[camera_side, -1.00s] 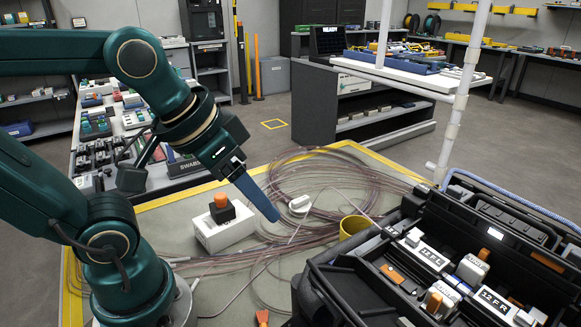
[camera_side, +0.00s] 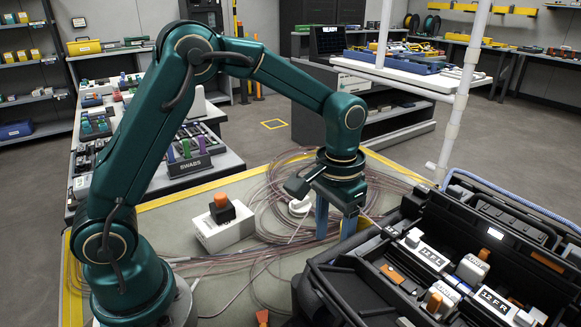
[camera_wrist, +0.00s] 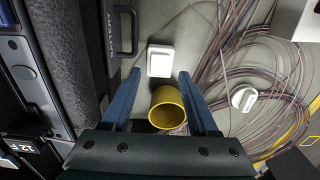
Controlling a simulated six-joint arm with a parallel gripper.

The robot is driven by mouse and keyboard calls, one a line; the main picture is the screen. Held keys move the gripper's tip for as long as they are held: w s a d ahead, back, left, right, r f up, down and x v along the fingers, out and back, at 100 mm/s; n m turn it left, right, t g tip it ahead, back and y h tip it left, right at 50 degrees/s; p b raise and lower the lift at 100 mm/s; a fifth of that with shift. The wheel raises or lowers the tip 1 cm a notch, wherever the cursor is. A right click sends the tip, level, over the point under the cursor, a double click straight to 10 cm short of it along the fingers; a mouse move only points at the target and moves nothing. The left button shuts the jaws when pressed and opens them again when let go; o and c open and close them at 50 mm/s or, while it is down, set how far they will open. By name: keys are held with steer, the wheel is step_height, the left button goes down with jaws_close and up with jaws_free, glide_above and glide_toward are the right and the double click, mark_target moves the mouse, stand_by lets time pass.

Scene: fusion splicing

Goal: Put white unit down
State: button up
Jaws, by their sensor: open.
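My gripper (camera_side: 335,237) points down over the right part of the mat, beside the open case. In the wrist view its two blue fingers (camera_wrist: 160,76) are apart, with nothing gripped. A small white rectangular unit (camera_wrist: 160,61) lies beyond the fingertips in that view, apparently on the mat. I cannot make it out in the side view. A larger white box (camera_side: 224,228) with a black block and orange cap stands on the mat at left.
A yellow cup (camera_wrist: 167,107) stands close to the fingers. Coiled clear tubing (camera_side: 285,180) and a round white piece (camera_side: 299,206) lie left of my gripper. The black case (camera_side: 330,290) with labelled white units is at right. The mat's front left is fairly clear.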

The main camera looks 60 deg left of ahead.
mark_target(330, 258)
steer(key=shift+s+f, duration=0.1)
steer(key=shift+f, duration=2.5)
steer(key=shift+c, duration=0.3)
jaws_close()
